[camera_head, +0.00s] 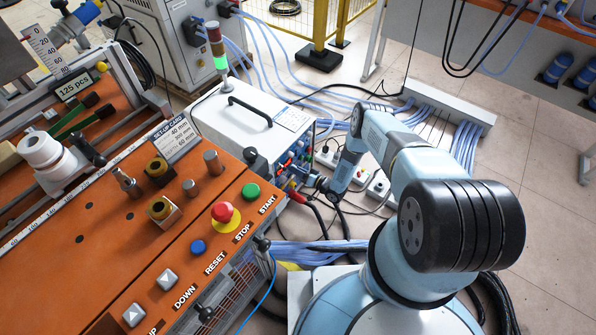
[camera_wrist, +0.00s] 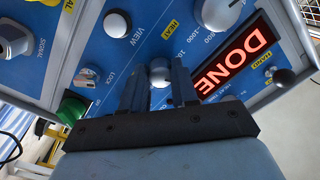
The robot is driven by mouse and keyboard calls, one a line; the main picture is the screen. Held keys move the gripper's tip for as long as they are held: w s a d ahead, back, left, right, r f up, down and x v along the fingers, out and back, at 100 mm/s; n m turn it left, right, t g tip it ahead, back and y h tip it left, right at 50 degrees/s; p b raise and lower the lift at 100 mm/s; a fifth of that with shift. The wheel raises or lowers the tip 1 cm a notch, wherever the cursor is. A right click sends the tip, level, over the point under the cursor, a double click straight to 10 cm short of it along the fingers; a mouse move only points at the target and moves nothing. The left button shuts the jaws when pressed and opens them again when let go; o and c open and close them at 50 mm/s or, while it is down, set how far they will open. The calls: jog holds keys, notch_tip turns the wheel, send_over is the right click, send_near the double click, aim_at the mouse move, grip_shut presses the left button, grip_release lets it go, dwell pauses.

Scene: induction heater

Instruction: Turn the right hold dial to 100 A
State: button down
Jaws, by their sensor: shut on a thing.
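The heater's blue front panel (camera_wrist: 130,50) fills the upper wrist view, tilted. My gripper (camera_wrist: 158,88) is at the panel, its dark fingers shut on a round grey dial (camera_wrist: 159,70). The fingers hide most of this dial, and I cannot read its setting or be sure of its name. A scale with numbers is printed near it. In the head view the white heater (camera_head: 245,125) stands with its front facing right, and my gripper (camera_head: 318,183) reaches that front. The panel is seen nearly edge-on there.
A red DONE display (camera_wrist: 237,62) is right of the fingers. Other knobs include the VIEW knob (camera_wrist: 117,24), the LOCK switch (camera_wrist: 88,76) and the SIGNAL knob (camera_wrist: 14,40). A green part (camera_wrist: 72,105) is at lower left. Cables and sockets (camera_head: 355,175) lie beside the heater; an orange bench (camera_head: 100,255) is at left.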

jog(key=shift+n+h, duration=0.3)
jog(key=shift+n, duration=4.1)
jog(key=shift+a, duration=0.1)
jog(key=c, duration=0.9)
grip_release()
jog(key=shift+o, duration=0.2)
jog(key=v, duration=1.4)
